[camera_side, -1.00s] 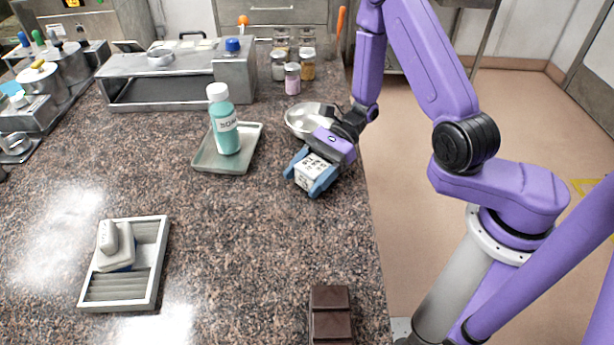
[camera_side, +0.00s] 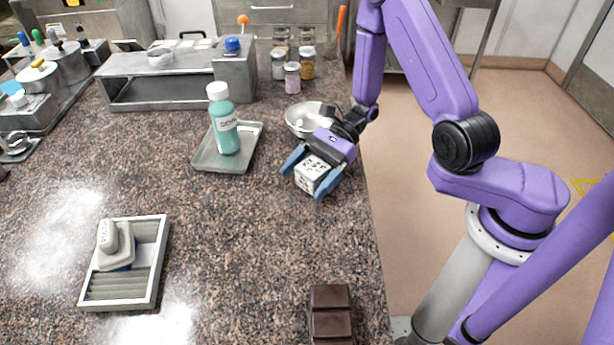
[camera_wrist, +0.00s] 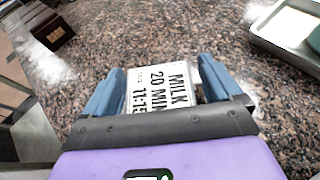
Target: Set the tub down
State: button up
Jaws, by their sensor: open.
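The tub (camera_side: 311,174) is a small white box with dark lettering. It sits on the speckled counter near the right edge, in front of the metal bowl. My gripper (camera_side: 314,178) is open around it, with one blue finger on each side. In the wrist view the tub (camera_wrist: 160,86) shows a label reading "MILK 20 MIN" between the two fingers of my gripper (camera_wrist: 158,88). A gap shows between the tub and the right finger; the left finger is close to it. The tub's underside is hidden.
A metal bowl (camera_side: 299,120) stands just behind my gripper. A soap bottle (camera_side: 224,125) stands in a grey tray (camera_side: 208,160) to the left. A framed rack (camera_side: 125,287) is at front left and a chocolate-brown block (camera_side: 331,314) at front right. The counter between (camera_side: 235,240) is clear.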

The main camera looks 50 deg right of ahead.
jog(key=v, duration=1.1)
jog(key=shift+d+r, duration=0.1)
jog(key=shift+d, duration=0.3)
jog(key=shift+s+a+r+n+g, duration=0.3)
jog(key=shift+s+a+n+g, duration=0.1)
jog(key=shift+n+g, duration=0.45)
jog(key=s+r+n+h, duration=0.2)
jog(key=s+n+h, duration=0.2)
jog(key=n, duration=0.5)
jog(key=s+r+n+t+h, duration=0.1)
jog(key=s+r+n+h, duration=0.2)
jog(key=s+n, duration=0.6)
jog(key=s+r+n+t+h, duration=0.1)
jog(key=s+r+n+h, duration=0.2)
jog(key=s+n+h, duration=0.3)
jog(key=shift+s+a+r+n, duration=0.2)
jog(key=shift+a+n, duration=0.25)
jog(key=shift+n, duration=2)
